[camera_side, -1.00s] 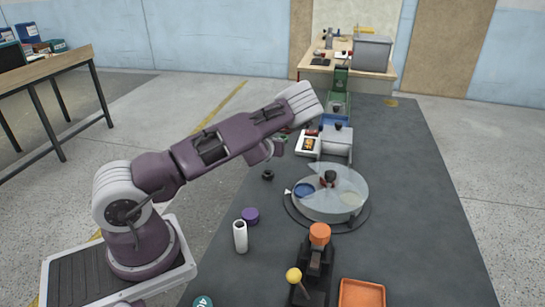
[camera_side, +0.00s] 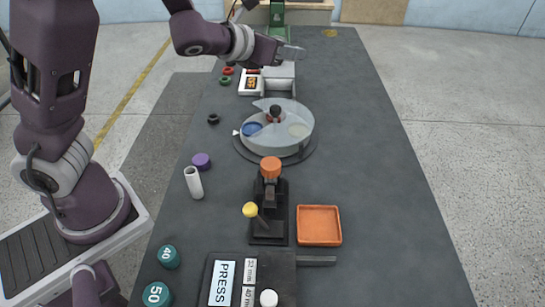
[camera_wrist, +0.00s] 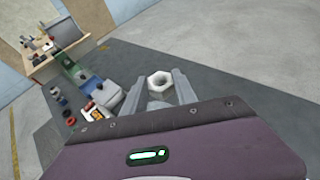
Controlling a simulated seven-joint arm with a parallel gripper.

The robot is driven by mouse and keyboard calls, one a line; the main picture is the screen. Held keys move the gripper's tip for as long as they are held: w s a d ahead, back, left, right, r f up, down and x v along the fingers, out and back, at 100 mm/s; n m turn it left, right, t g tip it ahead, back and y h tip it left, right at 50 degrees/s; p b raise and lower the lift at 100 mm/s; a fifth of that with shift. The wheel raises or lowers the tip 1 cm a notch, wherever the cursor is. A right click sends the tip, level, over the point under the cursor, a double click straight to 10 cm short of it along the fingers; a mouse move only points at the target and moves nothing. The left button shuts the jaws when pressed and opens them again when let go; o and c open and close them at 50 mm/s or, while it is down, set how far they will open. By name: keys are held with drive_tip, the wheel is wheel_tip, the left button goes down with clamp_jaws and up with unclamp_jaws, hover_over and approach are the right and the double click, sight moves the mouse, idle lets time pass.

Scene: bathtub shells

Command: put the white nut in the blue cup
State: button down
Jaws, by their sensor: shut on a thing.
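The white nut (camera_wrist: 159,82) is held between the two fingers of my gripper (camera_wrist: 160,88) in the wrist view, its hole facing the camera. In the side view my gripper (camera_side: 292,52) is above the far part of the bench, beyond the round dish. I cannot make out the nut there. The blue cup (camera_side: 252,129) sits at the left inside a round dish (camera_side: 287,146) with a clear, part-open cover. A pale cup (camera_side: 298,130) is at the right in the same dish. My gripper is well apart from the blue cup.
Nearer are an orange-topped press (camera_side: 270,168), an orange tray (camera_side: 319,225), a white tube (camera_side: 194,183) and a purple cap (camera_side: 201,161). The bench's right side is clear.

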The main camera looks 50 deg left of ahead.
wheel_tip(320, 180, up, 10)
drive_tip(key=n+g+y, duration=0.4)
drive_tip(key=n+y, duration=0.5)
drive_tip(key=y, duration=0.1)
hover_over(322, 168)
wheel_tip(322, 168, down, 40)
drive_tip(key=c, duration=1)
unclamp_jaws()
drive_tip(key=shift+f, duration=0.1)
drive_tip(key=shift+c, duration=0.2)
drive_tip(key=shift+o, duration=0.2)
